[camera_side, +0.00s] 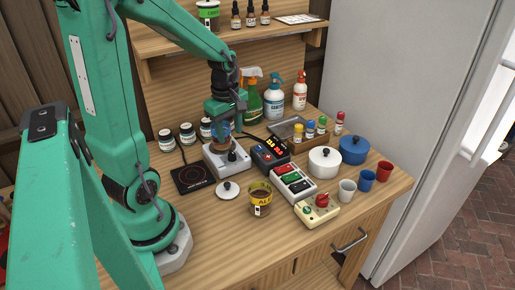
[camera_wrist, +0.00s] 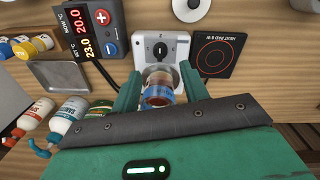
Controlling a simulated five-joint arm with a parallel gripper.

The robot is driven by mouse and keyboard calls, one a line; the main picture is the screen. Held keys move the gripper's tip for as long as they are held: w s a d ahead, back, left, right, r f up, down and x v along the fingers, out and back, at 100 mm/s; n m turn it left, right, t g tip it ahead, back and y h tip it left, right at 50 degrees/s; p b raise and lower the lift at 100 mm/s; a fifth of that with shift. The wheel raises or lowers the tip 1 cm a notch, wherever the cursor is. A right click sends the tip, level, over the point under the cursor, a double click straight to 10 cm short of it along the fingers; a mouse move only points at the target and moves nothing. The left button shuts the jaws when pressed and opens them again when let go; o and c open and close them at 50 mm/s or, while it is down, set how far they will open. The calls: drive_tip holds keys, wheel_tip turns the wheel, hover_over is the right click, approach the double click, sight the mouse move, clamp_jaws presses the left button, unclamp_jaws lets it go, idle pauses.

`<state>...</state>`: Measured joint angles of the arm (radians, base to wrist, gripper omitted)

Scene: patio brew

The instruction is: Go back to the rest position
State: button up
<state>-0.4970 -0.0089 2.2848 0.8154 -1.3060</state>
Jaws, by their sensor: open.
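My gripper (camera_side: 223,120) points down over the white device with a dial (camera_side: 226,160) in the middle of the bench. In the wrist view my gripper (camera_wrist: 160,88) is open, with one finger on each side of a small glass vessel (camera_wrist: 158,92). The vessel has reddish-brown contents and a blue band. It stands on or just in front of the white device; the exact contact is hidden. In the side view the vessel (camera_side: 222,131) is partly covered by the fingers. I cannot tell whether the fingers touch it.
A black heat pad (camera_side: 193,178) lies left of the device, and a temperature controller (camera_side: 269,154) stands right. Spray bottles (camera_side: 274,97) stand behind. A shelf (camera_side: 230,42) hangs above.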

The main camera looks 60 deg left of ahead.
drive_tip(key=s+d+r+m+t, duration=0.2)
drive_tip(key=d+r+m, duration=0.4)
drive_tip(key=m, duration=0.4)
drive_tip(key=s+d+r+m+t, duration=0.3)
drive_tip(key=d+r+m, duration=0.2)
drive_tip(key=d+m, duration=0.4)
drive_tip(key=shift+r+m, duration=0.4)
drive_tip(key=shift+m, duration=0.4)
drive_tip(key=shift+s, duration=0.1)
